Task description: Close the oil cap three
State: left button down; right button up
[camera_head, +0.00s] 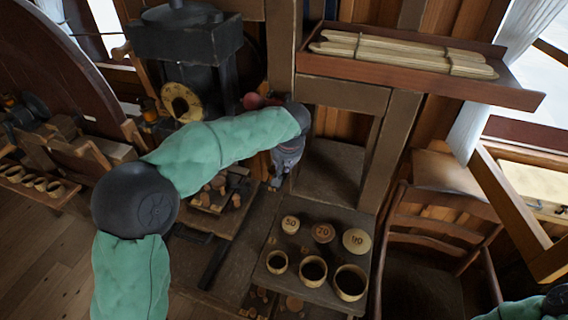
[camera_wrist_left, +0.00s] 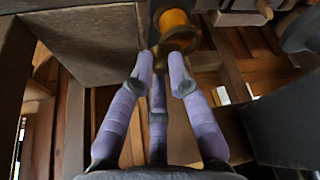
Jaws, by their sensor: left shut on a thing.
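My left arm reaches across the head view, and its gripper (camera_head: 287,160) points down beside the wooden post, left of the dark shelf. In the left wrist view the purple-grey fingers (camera_wrist_left: 160,65) close in at a round brass cap (camera_wrist_left: 182,38) with a yellow-orange cylinder (camera_wrist_left: 174,18) beyond it. The gripper is shut on this brass cap. I cannot read a number on it, and the fingers and arm hide it in the head view. My right gripper is not in view; only a bit of its arm shows at bottom right.
A stand (camera_head: 311,258) holds round numbered lids (camera_head: 323,233) and open cups (camera_head: 313,270). A wooden chair (camera_head: 437,220) stands to its right. A tray of wooden strips (camera_head: 420,68) hangs above. A dark machine (camera_head: 188,45) stands behind my arm.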

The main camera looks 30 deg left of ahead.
pick_arm(q)
jog(key=c, duration=1.2)
grip_release()
jog(key=shift+w+a+r, duration=0.1)
jog(key=shift+a+r, duration=0.05)
jog(key=shift+r, duration=0.05)
jog(key=shift+f, duration=0.1)
jog(key=v, duration=1.2)
